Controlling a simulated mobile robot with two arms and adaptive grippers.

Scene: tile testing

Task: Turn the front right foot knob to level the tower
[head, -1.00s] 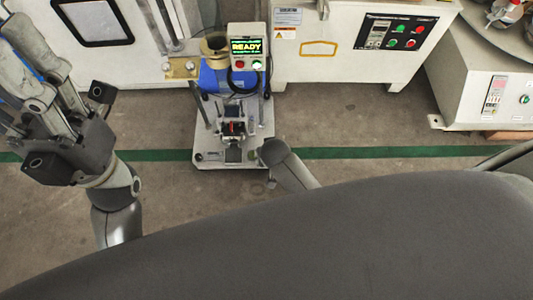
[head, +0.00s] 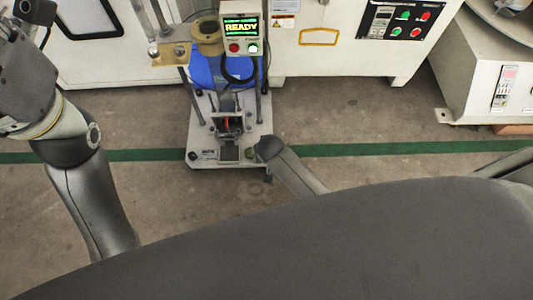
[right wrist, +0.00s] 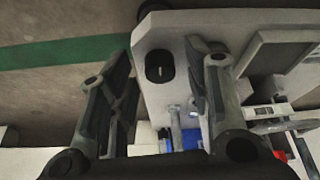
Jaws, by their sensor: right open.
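The tower stands on a pale base plate (head: 208,159) on the floor in the middle of the head view, with upright posts and a box showing "READY" (head: 240,29). In the right wrist view the plate's corner (right wrist: 180,28) carries a dark round knob (right wrist: 158,66) with a pale mark. My right gripper (right wrist: 160,50) is open, its fingers on either side of the knob with gaps visible.
White machine cabinets stand behind the tower, one with a black button panel (head: 402,20). Another machine (head: 478,85) stands at the right. A green line (head: 370,149) crosses the floor. The floor left of the plate is clear.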

